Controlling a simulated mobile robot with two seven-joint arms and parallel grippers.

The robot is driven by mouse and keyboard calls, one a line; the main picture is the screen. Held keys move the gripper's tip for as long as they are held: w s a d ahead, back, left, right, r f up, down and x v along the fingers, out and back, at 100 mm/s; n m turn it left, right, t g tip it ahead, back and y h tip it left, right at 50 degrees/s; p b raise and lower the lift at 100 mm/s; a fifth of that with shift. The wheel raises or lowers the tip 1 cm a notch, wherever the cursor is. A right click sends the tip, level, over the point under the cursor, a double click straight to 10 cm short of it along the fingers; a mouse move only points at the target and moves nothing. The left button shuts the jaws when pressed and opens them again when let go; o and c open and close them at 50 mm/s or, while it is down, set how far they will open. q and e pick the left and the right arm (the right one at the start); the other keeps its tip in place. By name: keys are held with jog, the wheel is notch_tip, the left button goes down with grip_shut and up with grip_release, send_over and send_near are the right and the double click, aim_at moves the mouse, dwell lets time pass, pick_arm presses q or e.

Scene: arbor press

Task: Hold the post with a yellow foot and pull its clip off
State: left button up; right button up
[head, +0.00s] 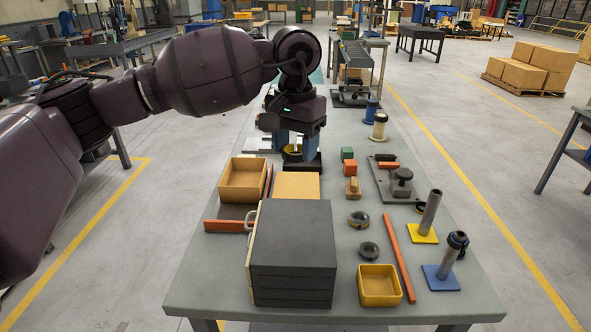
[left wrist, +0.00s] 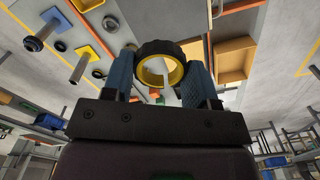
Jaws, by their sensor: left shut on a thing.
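The post with a yellow foot (head: 430,212) stands at the right of the table as a bare grey tube, with no clip seen on it. It also shows in the left wrist view (left wrist: 79,66). The post with a blue foot (head: 448,262) stands nearer, with a dark clip (head: 458,241) around its top. My left gripper (head: 293,148) is far to the left of both posts, towards the table's middle. In the left wrist view its blue fingers are shut on a dark ring with a yellow inside (left wrist: 139,67). My right gripper is not seen.
Loose dark rings (head: 358,219) lie left of the posts, beside an orange bar (head: 397,262). A yellow bin (head: 379,286) is at the front. A wooden tray (head: 243,180) and a grey fixture plate (head: 385,180) lie farther back.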

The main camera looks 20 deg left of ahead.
pick_arm(q)
jog(key=shift+s+d+n, duration=0.2)
jog(key=shift+s+n, duration=0.7)
jog(key=shift+s, duration=0.15)
jog(key=n, duration=0.1)
send_over(261, 257)
notch_tip(261, 257, down, 14)
jog(key=shift+s+r, duration=0.1)
jog(key=shift+r, duration=0.1)
